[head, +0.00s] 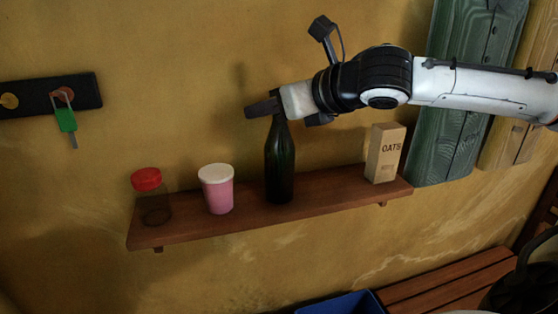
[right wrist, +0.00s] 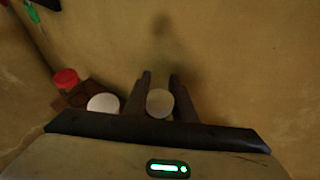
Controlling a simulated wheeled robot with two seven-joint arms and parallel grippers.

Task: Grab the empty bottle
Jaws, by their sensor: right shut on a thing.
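A dark green bottle (head: 280,165) stands upright on the wooden wall shelf in the head view, between a pink cup and a carton. My right gripper (head: 265,108) is at the top of its neck, reaching in from the right. In the right wrist view, the round pale top of the bottle (right wrist: 160,102) sits between the two dark fingers of the right gripper (right wrist: 160,95), which are shut on it. I cannot see into the bottle. My left gripper is not in view.
On the wooden shelf (head: 240,218) stand a red-lidded jar (head: 148,195), a pink cup with a white lid (head: 217,188) and an oats carton (head: 386,153). A key rack (head: 30,98) hangs at left. A blue bin (head: 345,304) and wooden bench (head: 450,285) are below.

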